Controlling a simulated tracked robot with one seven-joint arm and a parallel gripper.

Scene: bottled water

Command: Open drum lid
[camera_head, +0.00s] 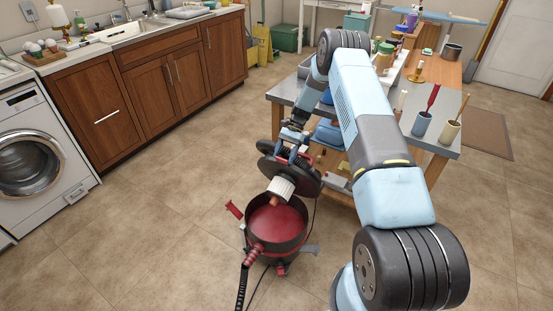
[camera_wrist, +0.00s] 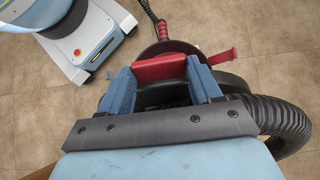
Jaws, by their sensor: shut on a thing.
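The drum (camera_head: 277,243) stands on the floor with its top open and its red inside showing. Its dark round lid (camera_head: 303,178) is raised above it and tilted, with a white ribbed filter (camera_head: 281,187) and an orange tip hanging from its underside. My gripper (camera_head: 293,146) is shut on the lid's red handle; in the wrist view the blue fingers (camera_wrist: 160,85) hold the red handle (camera_wrist: 160,69) from both sides. The drum's rim shows partly behind the lid in the wrist view (camera_wrist: 172,48). I cannot tell whether the orange tip clears the rim.
A ribbed black hose (camera_wrist: 283,118) runs beside the lid. Another hose with a red end (camera_head: 252,259) lies against the drum's front. A workbench (camera_head: 436,141) with bottles and cups stands behind the lid. Open floor (camera_head: 150,225) lies left of the drum.

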